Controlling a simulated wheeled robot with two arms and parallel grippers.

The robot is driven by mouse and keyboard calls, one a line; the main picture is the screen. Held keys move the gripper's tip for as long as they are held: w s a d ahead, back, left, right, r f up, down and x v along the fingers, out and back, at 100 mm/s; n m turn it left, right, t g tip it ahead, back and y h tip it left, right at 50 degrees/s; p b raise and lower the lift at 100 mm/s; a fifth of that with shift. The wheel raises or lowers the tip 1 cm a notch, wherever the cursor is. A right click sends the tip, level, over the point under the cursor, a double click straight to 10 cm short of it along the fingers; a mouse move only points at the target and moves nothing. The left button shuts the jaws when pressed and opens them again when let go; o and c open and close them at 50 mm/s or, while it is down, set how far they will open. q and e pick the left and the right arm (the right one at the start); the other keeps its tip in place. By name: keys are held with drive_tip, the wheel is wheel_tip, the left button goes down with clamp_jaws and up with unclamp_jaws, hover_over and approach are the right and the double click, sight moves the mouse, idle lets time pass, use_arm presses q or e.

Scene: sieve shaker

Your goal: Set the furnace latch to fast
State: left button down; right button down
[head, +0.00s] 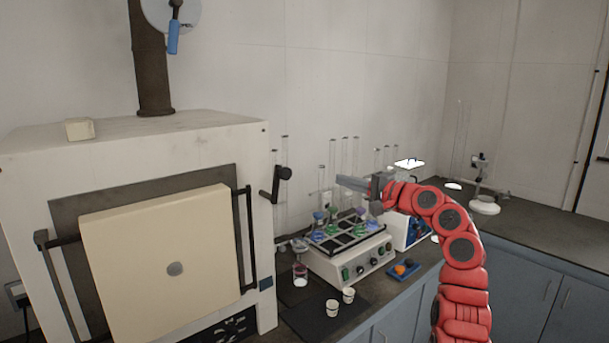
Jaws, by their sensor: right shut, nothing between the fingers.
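The furnace (190,145) is a large pale cabinet on the left, with a cream door (160,260) on its front that looks closed. A black lever (277,184), which looks like the latch, sticks out at the furnace's right side. Its grip points up and to the right. My right gripper (350,183) is shut and empty, with its fingers pointing left toward the lever. It appears above the shaker and is apart from the lever. My left gripper is not in view.
A shaker (345,268) with several coloured flasks stands right of the furnace, with tall glass tubes behind it. Two white cups (340,302) and a glass beaker (300,275) stand in front. A blue tray (404,270) lies to the right. The far counter (540,222) is mostly clear.

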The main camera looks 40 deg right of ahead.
drive_tip(key=shift+w, duration=0.15)
drive_tip(key=w+a+p, duration=0.6)
drive_tip(key=w+p, duration=0.1)
drive_tip(key=w, duration=0.2)
drive_tip(key=shift+w, duration=0.4)
idle(0.5)
drive_tip(key=shift+a+r+n+b, duration=0.15)
drive_tip(key=shift+a+n+b, duration=0.05)
drive_tip(key=shift+n+b, duration=0.25)
